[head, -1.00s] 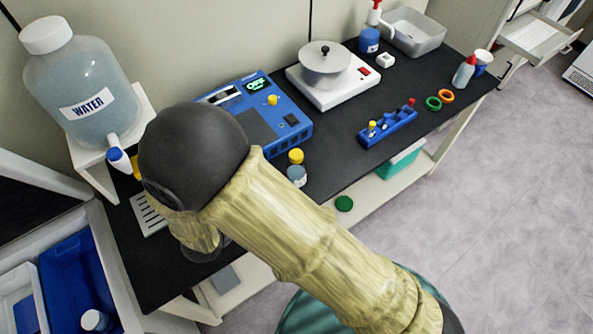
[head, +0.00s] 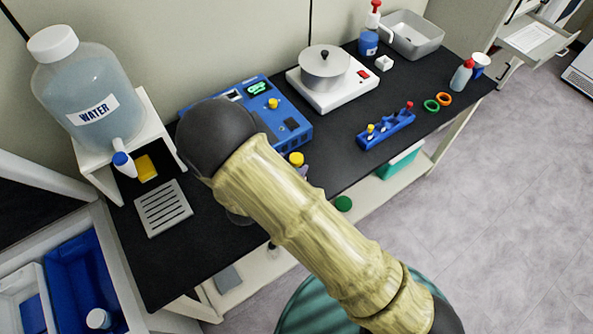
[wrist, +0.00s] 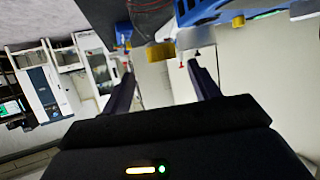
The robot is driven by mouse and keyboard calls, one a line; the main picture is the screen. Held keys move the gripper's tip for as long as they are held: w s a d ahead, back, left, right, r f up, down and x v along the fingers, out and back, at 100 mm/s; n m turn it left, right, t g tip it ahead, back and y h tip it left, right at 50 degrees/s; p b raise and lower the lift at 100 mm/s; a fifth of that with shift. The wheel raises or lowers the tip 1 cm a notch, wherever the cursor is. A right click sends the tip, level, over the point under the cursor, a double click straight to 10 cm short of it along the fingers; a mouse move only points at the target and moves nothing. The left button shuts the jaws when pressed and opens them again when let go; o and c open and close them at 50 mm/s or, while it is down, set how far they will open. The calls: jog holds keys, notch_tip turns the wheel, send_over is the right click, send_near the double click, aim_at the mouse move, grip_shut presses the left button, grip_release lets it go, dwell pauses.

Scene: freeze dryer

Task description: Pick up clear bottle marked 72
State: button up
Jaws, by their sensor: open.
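In the head view a small bottle with a yellow cap (head: 296,159) stands on the black bench, beside the blue device. My arm hides most of its body, and I cannot read any number on it. My gripper is hidden behind my arm in the head view. In the wrist view my gripper (wrist: 161,80) has its two dark fingers spread apart, with nothing held between them. Beyond the fingers are a yellow piece (wrist: 158,52) and a pale, greyish piece (wrist: 196,38); I cannot tell whether either belongs to the bottle.
The blue device (head: 292,128) and white hotplate with a pot (head: 325,70) stand along the wall. A blue rack (head: 388,130) lies to the right. A water jug (head: 85,85) and metal grate (head: 162,207) are at left. Bare bench lies around the grate.

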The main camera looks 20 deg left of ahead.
aim_at(295, 159)
dwell(0.3)
jog(key=shift+a+f+p+x, duration=0.1)
jog(key=shift+p+x, duration=0.25)
jog(key=shift+x, duration=0.55)
jog(key=shift+a+f+p+x, duration=0.1)
jog(key=shift+p+x, duration=0.3)
jog(key=shift+x, duration=0.5)
jog(key=shift+a+f+p+x, duration=0.15)
jog(key=shift+p+x, duration=0.2)
jog(key=shift+x, duration=0.55)
jog(key=shift+s, duration=0.1)
grip_shut()
